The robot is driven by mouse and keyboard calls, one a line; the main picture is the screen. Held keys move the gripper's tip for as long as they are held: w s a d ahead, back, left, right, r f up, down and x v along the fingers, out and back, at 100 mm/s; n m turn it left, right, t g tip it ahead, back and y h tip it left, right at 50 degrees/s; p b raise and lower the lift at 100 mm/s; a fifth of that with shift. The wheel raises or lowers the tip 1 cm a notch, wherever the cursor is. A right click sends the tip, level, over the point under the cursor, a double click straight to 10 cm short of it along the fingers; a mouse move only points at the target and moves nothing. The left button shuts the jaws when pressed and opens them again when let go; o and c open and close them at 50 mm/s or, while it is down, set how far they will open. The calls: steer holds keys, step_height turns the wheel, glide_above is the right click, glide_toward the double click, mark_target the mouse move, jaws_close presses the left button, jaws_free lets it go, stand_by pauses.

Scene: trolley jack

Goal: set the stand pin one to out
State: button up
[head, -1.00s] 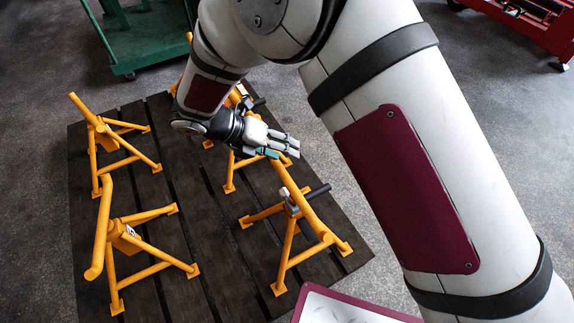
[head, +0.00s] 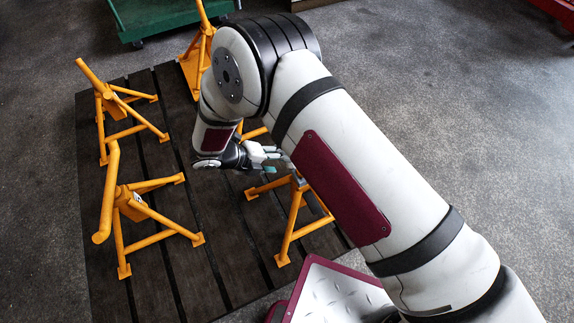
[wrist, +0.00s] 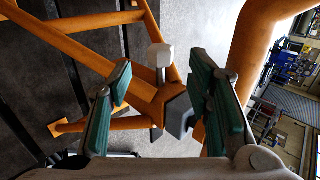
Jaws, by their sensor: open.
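My gripper (head: 274,158) is at the top of the near-right orange stand (head: 291,222) in the head view. In the wrist view, its teal-padded fingers (wrist: 162,72) are open and apart. Between and beyond them is the stand's orange joint (wrist: 148,97). A dark grey faceted end (wrist: 178,112), which looks like the pin's handle, lies between the fingers, close to the right one. A pale block on a short metal rod (wrist: 160,55) stands just beyond. I cannot tell whether a finger touches the handle. My forearm hides part of this stand in the head view.
More orange stands (head: 128,205) stand on the dark slatted pallet (head: 165,270). A bent orange tube (wrist: 255,50) passes close to the right finger. A green trolley (head: 160,18) is behind. Open floor (head: 480,130) lies to the right.

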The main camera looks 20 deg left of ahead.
steer(key=shift+b+x, duration=0.7)
steer(key=shift+x, duration=1.95)
steer(key=shift+r, duration=0.1)
jaws_close()
